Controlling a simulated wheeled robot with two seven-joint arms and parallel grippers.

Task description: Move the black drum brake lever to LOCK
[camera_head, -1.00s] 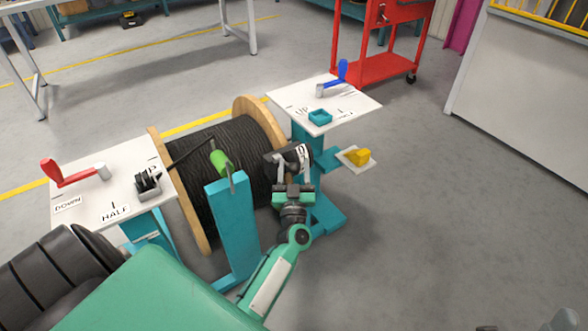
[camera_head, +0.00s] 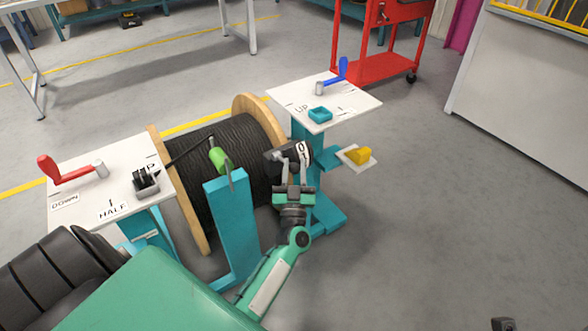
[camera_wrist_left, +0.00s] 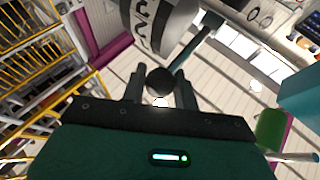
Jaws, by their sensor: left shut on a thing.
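The black drum brake housing (camera_head: 277,163) sits at the right end of the cable reel, with a white lettered band (camera_head: 303,152) partly readable on it. My left gripper (camera_head: 293,180) is just in front of that band, its fingers pointing up. In the left wrist view, a round black knob (camera_wrist_left: 160,81) sits between the two fingers of my left gripper (camera_wrist_left: 159,88), which is shut on it. The white band with black letters (camera_wrist_left: 143,20) shows above the knob. The lever's shaft is mostly hidden by the gripper. A dark piece, possibly my right gripper (camera_head: 503,324), shows at the bottom edge.
The reel of black cable (camera_head: 225,150) stands behind a teal post (camera_head: 232,225) with a green handle (camera_head: 220,160). A white panel with a red crank (camera_head: 70,175) is left; another with a blue crank (camera_head: 335,78) is right. Floor at right is clear.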

